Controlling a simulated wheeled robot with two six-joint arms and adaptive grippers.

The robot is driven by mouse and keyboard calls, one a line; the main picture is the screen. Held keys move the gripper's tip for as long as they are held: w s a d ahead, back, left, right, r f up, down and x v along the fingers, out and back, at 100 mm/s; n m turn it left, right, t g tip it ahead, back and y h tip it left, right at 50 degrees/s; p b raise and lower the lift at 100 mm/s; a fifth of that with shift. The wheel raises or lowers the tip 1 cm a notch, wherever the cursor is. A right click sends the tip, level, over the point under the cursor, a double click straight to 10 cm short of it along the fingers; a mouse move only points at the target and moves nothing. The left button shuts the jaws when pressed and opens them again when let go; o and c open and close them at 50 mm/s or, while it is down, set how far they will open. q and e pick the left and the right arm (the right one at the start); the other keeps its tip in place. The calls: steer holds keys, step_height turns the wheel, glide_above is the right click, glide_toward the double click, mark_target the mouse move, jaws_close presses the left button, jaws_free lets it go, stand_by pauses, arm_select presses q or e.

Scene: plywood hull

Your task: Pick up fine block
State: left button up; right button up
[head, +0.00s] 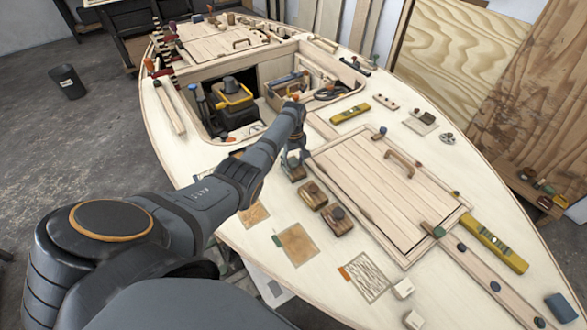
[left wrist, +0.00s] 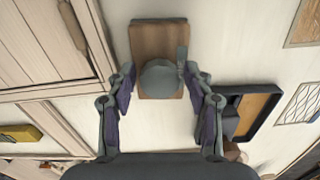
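A wooden block with a round grey knob (left wrist: 157,27) lies on the pale deck in the left wrist view. My left gripper (left wrist: 160,85) is open above it, with one finger on each side of the knob; contact is not clear. In the head view my left gripper (head: 294,163) points down at the deck beside the hatch and hides much of what is below it. Two other knobbed blocks, one nearer the gripper (head: 312,195) and one darker (head: 337,220), sit close by. No readable label tells which is the fine block. My right gripper is not in view.
A closed hatch (head: 375,190) with a wooden handle lies right of the gripper. Tan abrasive sheets (head: 298,244) lie on the deck nearer me. An open well (head: 250,105) with tools is beyond. Yellow levels (head: 350,113) lie on the deck. A dark-framed tan item (left wrist: 250,110) is beside the fingers.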

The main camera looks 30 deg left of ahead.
arm_select(q)
jaws_close()
steer(key=shift+r, duration=0.55)
steer(key=s+a+r+b, duration=0.1)
steer(key=s+a+r, duration=0.7)
steer(key=s+r, duration=0.3)
steer(key=shift+s+r, duration=0.2)
steer(key=shift+r, duration=0.3)
